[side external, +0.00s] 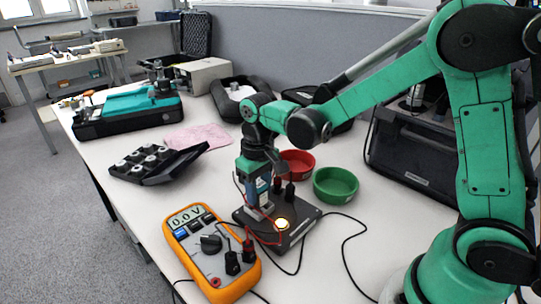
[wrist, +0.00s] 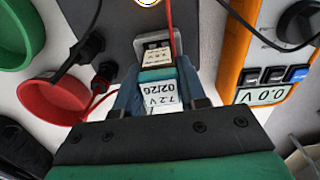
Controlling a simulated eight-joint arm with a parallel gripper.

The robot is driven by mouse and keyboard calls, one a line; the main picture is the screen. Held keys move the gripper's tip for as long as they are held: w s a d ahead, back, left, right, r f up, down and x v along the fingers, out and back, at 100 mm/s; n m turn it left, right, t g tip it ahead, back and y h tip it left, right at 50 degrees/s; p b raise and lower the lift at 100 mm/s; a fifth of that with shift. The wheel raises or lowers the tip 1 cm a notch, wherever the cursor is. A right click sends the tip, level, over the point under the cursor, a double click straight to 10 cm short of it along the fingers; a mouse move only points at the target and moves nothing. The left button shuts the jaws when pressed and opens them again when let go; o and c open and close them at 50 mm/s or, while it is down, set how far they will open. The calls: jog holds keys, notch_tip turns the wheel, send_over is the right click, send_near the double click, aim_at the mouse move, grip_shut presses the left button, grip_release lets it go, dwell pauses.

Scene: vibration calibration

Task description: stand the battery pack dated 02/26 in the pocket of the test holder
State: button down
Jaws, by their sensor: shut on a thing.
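My gripper (side external: 257,190) is pointed down over the test holder (side external: 302,214), a dark plate with a small light-coloured pocket (side external: 258,212). In the wrist view the gripper (wrist: 163,100) is shut on a battery pack (wrist: 158,94), whose white label reads 7.2 V and 02/26. The pack is upright, its lower end at or just above the pocket. I cannot tell whether it is inside, as the fingers and a red wire partly hide this spot. The holder's plate also shows in the wrist view (wrist: 120,25).
An orange multimeter (side external: 222,262) reading 0.0 V stands in front of the holder. Red (side external: 297,163) and green (side external: 336,186) bowls stand behind it. Black and red leads run around the holder. A black tray of packs (side external: 150,162) and a pink cloth (side external: 198,137) lie left.

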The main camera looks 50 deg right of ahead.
jog(key=shift+f, duration=0.9)
grip_release()
dwell(0.4)
jog(key=shift+r, duration=4)
jog(key=shift+s+d+r+t, duration=0.3)
jog(key=shift+s+t, duration=0.9)
jog(key=shift+s, duration=0.1)
jog(key=shift+s+d+r+t, duration=0.25)
jog(key=shift+s+r+t, duration=0.1)
jog(key=shift+s+t, duration=0.9)
jog(key=shift+s+d+r+t, duration=0.3)
jog(key=shift+s+t, duration=0.85)
jog(key=shift+s, duration=0.15)
